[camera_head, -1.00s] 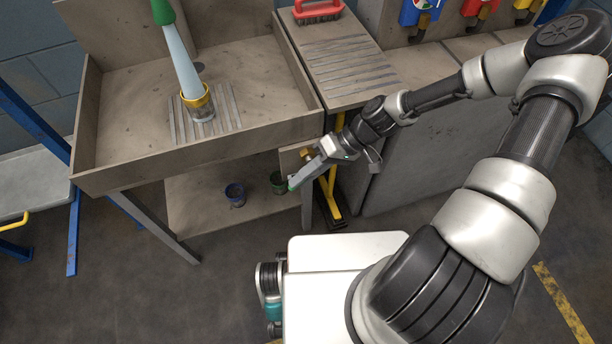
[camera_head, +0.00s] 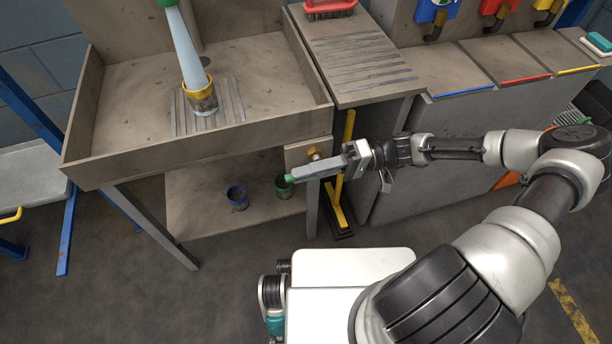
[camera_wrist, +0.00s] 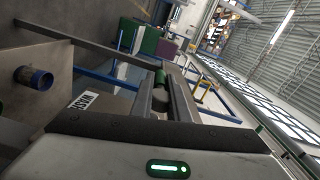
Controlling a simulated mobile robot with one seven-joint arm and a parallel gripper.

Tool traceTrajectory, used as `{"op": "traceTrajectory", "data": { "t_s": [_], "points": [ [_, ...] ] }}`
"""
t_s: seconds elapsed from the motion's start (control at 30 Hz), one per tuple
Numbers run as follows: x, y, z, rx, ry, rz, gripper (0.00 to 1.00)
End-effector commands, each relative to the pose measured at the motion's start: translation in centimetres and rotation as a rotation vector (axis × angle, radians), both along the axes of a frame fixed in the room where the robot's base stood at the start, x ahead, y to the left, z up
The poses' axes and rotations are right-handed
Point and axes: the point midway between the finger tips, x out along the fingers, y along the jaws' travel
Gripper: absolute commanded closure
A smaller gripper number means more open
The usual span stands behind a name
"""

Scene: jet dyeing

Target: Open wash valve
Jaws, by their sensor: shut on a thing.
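The wash valve shows as a brass fitting (camera_head: 313,153) on a small panel at the sink's front right. A panel label (camera_wrist: 85,103) in the wrist view reads in part "WASH". A green handle tip (camera_head: 289,178) sticks out past the ends of my fingers; it also shows in the wrist view (camera_wrist: 160,77). My gripper (camera_head: 298,175) is shut on the handle, whose rest is mostly hidden between the fingers. The fingers lie nearly level, just below the brass fitting.
A pale blue column (camera_head: 185,50) runs from a green top to a yellow-rimmed beaker (camera_head: 201,97) in the sink (camera_head: 130,140). A yellow-handled brush (camera_head: 337,205) stands beside the sink leg.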

Motion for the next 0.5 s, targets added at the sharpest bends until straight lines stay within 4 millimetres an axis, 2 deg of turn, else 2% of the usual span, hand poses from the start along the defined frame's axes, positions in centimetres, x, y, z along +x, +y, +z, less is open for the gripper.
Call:
{"op": "traceTrajectory", "data": {
  "t_s": [0.5],
  "points": [
    [-0.26, 0.09, 0.17, 0.035, 0.012, 0.006, 1.0]
  ]
}}
